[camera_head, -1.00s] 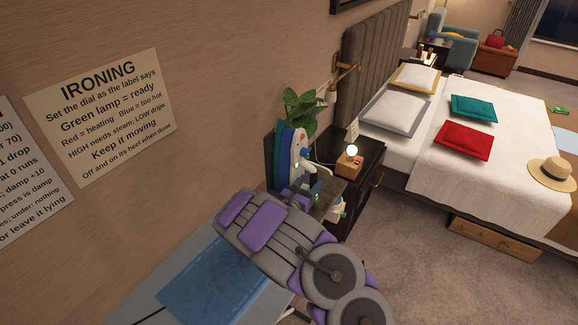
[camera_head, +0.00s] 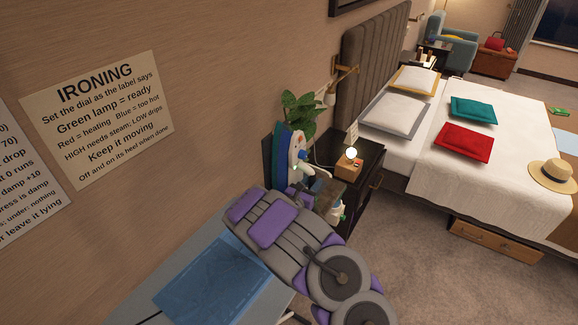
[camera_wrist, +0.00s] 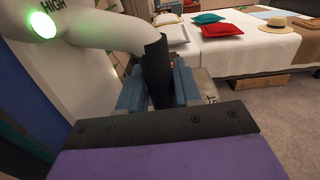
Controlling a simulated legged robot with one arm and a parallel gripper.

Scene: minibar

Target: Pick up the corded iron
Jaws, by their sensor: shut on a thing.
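The corded iron (camera_head: 298,150) is white and blue and stands upright beside the wall in the head view. In the wrist view, the iron's white body (camera_wrist: 100,28) fills the upper left, with a lit green lamp and the word HIGH. My gripper (camera_wrist: 158,85) has its blue fingers on either side of the dark part of the handle and is shut on it. In the head view, my gripper (camera_head: 303,184) is at the iron's lower right, partly hidden by my arm. The iron's base is hidden there.
A grey ironing board (camera_head: 140,305) with a blue cloth (camera_head: 210,280) lies under my arm. A dark nightstand (camera_head: 362,165) with a lit lamp is just right of the iron, and a plant (camera_head: 300,112) is behind it. The bed (camera_head: 500,185) is farther right, with open carpet in front.

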